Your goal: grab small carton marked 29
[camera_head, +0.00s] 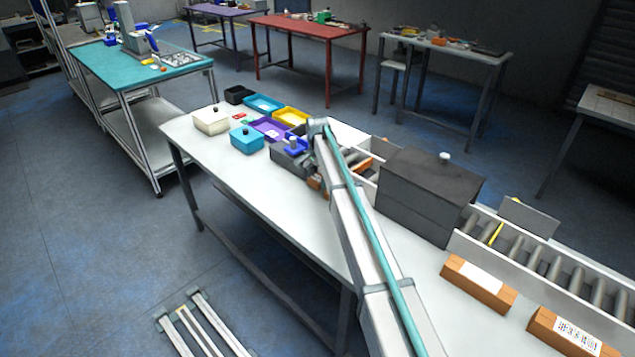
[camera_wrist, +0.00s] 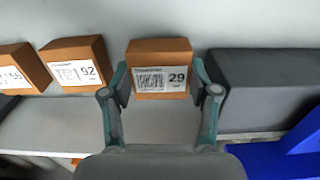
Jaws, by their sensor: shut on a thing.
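The small carton marked 29 (camera_wrist: 160,52) is a brown box with a white barcode label, in the upper middle of the wrist view. My gripper (camera_wrist: 160,78) is shut on it, with one finger at its left side and one at its right. In the head view my arm covers most of the gripper area, and I cannot pick out carton 29 there for sure.
A carton marked 92 (camera_wrist: 77,64) and another carton (camera_wrist: 18,67) stand to the left. A dark grey block (camera_wrist: 262,90) is close on the right. The scanner box (camera_head: 428,193) and roller conveyor (camera_head: 540,262) stand right of my arm. Coloured bins (camera_head: 262,103) sit at the far end.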

